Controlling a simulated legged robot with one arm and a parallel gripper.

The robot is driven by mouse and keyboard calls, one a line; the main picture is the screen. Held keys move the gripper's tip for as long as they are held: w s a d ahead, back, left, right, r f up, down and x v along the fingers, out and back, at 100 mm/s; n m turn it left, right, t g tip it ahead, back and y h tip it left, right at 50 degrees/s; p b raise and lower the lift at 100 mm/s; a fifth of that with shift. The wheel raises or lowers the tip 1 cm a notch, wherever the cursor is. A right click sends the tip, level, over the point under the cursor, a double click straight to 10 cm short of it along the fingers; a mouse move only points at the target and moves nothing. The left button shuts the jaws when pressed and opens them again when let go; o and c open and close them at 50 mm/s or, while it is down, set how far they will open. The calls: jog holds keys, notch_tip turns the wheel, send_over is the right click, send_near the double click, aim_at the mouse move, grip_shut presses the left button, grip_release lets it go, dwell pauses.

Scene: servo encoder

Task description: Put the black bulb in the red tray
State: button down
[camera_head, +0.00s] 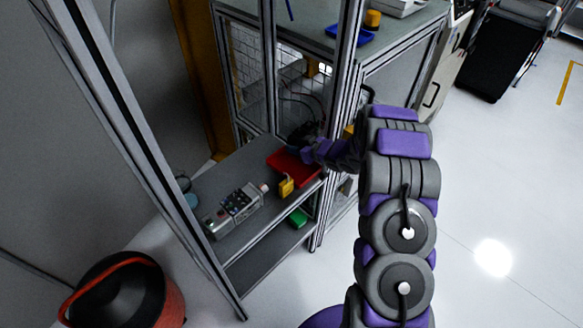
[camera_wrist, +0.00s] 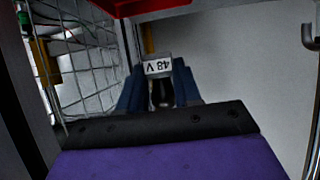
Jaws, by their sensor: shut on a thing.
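The red tray (camera_head: 293,170) lies on the grey shelf of the metal frame. My gripper (camera_head: 300,138) is at the tray's back edge, and its tip is dark and small in the head view. In the wrist view, the blue fingers of my gripper (camera_wrist: 160,90) are shut on a dark piece, the black bulb (camera_wrist: 161,95), with a pale "48 V" label (camera_wrist: 158,67) that reads upside down. Part of a red surface, likely the tray (camera_wrist: 125,6), shows at the top edge of the wrist view. The gap between bulb and tray cannot be judged.
A yellow block (camera_head: 286,187) stands at the tray's front edge. A grey control box (camera_head: 234,210) lies further left on the shelf. A green item (camera_head: 298,217) is on the lower shelf. Metal posts (camera_head: 335,130) and a wire mesh (camera_wrist: 90,75) stand close to my gripper.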

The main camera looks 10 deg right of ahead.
jog(key=b, duration=0.1)
send_over(298, 169)
jog(key=d, duration=0.1)
jog(key=f, duration=0.4)
jog(key=shift+d+f, duration=0.2)
jog(key=shift+f, duration=0.15)
jog(key=a+f+b, duration=0.1)
jog(key=a+f, duration=0.2)
jog(key=shift+s+f, duration=0.1)
jog(key=shift+f, duration=0.2)
jog(key=shift+d+f, duration=0.65)
jog(key=shift+d, duration=0.6)
jog(key=c, duration=1.2)
grip_release()
jog(key=shift+f, duration=0.1)
jog(key=shift+c, duration=0.2)
jog(key=o, duration=0.5)
jog(key=shift+a, duration=1.1)
jog(key=shift+c, duration=0.2)
jog(key=shift+d, duration=0.7)
jog(key=p+v, duration=0.1)
jog(key=v, duration=1)
jog(key=shift+s+r+p, duration=0.25)
jog(key=shift+r+p, duration=0.05)
jog(key=shift+p, duration=0.1)
